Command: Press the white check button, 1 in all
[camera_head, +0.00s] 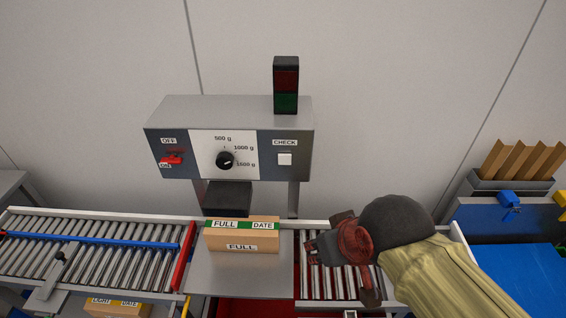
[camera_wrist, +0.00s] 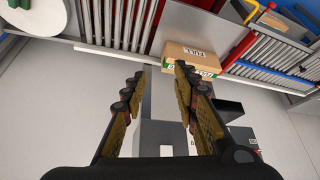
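The white check button (camera_head: 285,159) is a small square on the right part of a grey control panel (camera_head: 300,150), under the label CHECK. My gripper (camera_head: 325,238) is below and to the right of the button, apart from it, over the right-hand rollers. In the wrist view my gripper (camera_wrist: 158,76) has its two fingers spread with nothing between them.
A cardboard box (camera_head: 242,240) labelled FULL and DATE sits on the metal plate below the panel. The panel carries a red switch (camera_head: 171,158) and a black dial (camera_head: 226,160). A red-green light (camera_head: 286,85) stands on top. Left rollers (camera_head: 95,245) hold a blue bar.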

